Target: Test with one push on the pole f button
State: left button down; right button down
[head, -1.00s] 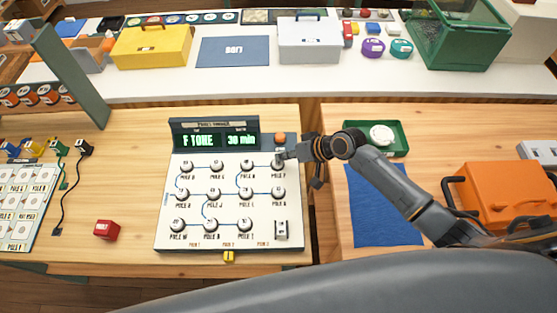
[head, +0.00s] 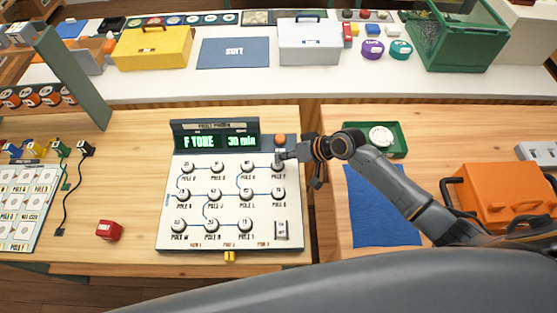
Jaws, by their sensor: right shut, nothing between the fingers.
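The white panel (head: 183,240) lies on the wooden bench, with several round pole buttons joined by blue lines. Its display (head: 215,141) reads "F TONE" and "30 min". The top-right pole button (head: 278,166) is partly hidden by my gripper, and its label is too small to read surely. My right gripper (head: 284,156) is shut and empty, its tip at the top edge of that button. I cannot tell whether it touches or presses it. My left gripper is not in view.
An orange button (head: 280,140) sits just above my right gripper. A red block (head: 109,230) and a card with cables (head: 22,215) lie to the left. A blue mat (head: 375,225), a green tray (head: 398,148) and an orange case (head: 505,190) are to the right.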

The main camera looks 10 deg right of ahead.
aim_at(283, 166)
jog(key=shift+r, duration=0.1)
notch_tip(283, 166, up, 6)
jog(key=p, duration=0.5)
jog(key=shift+p, duration=0.4)
dwell(0.4)
